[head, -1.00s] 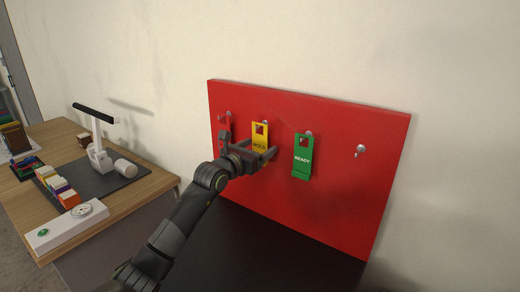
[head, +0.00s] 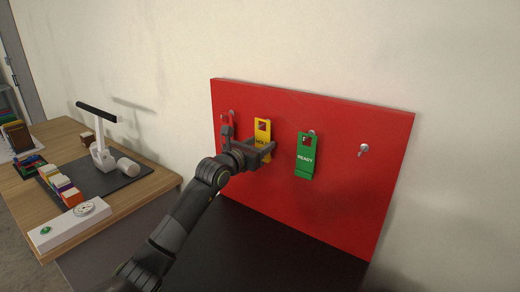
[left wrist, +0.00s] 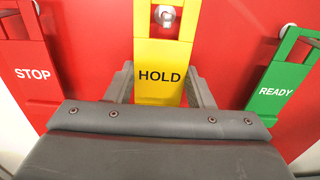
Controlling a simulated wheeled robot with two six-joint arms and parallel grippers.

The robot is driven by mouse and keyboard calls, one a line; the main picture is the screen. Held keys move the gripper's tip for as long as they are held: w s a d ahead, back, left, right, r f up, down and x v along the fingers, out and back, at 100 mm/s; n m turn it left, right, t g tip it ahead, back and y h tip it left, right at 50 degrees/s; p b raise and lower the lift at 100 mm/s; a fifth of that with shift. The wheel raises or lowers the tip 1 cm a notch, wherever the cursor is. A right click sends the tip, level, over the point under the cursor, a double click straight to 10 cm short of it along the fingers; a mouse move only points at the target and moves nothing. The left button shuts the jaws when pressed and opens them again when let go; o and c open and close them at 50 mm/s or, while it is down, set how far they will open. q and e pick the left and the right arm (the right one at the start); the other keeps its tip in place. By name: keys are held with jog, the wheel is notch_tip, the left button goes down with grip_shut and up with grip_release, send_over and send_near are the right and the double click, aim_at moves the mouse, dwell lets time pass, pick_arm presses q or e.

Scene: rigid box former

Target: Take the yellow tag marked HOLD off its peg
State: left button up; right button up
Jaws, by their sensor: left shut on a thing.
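The yellow tag marked HOLD (head: 263,127) hangs at its peg on the red board (head: 335,195), with a cut-out near its top. In the left wrist view the tag (left wrist: 160,55) is upright, and the round peg end (left wrist: 164,15) shows within the cut-out. The tag's top edge is outside that view. My left gripper (head: 250,146) is shut on the tag's lower part, with one finger at each side edge (left wrist: 160,90). The tag's lower end is hidden behind the gripper. My right gripper is not in view.
A red STOP tag (left wrist: 33,72) hangs close on the left, and a green READY tag (head: 305,157) on the right. An empty peg (head: 364,148) is further right. A wooden table (head: 150,192) with a white stand (head: 102,155) and small items is at the left.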

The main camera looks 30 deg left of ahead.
pick_arm(q)
jog(key=shift+s+r, duration=0.1)
jog(key=shift+r, duration=0.2)
jog(key=s+a+b, duration=0.2)
jog(key=s+b, duration=0.4)
jog(key=s, duration=1.1)
jog(key=shift+s+a, duration=0.25)
jog(key=shift+s, duration=0.05)
jog(key=s+d+f+m+g+h, duration=0.1)
jog(key=s+d+f+m+h, duration=0.1)
jog(key=s+d+f, duration=0.4)
jog(key=s+d+f+m+g+h, duration=0.1)
jog(key=s+d+f+h, duration=0.3)
jog(key=d+f, duration=0.7)
notch_tip(320, 180, down, 3)
jog(key=shift+s+d+m, duration=0.2)
jog(key=shift+s+m, duration=0.4)
jog(key=shift+s, duration=0.65)
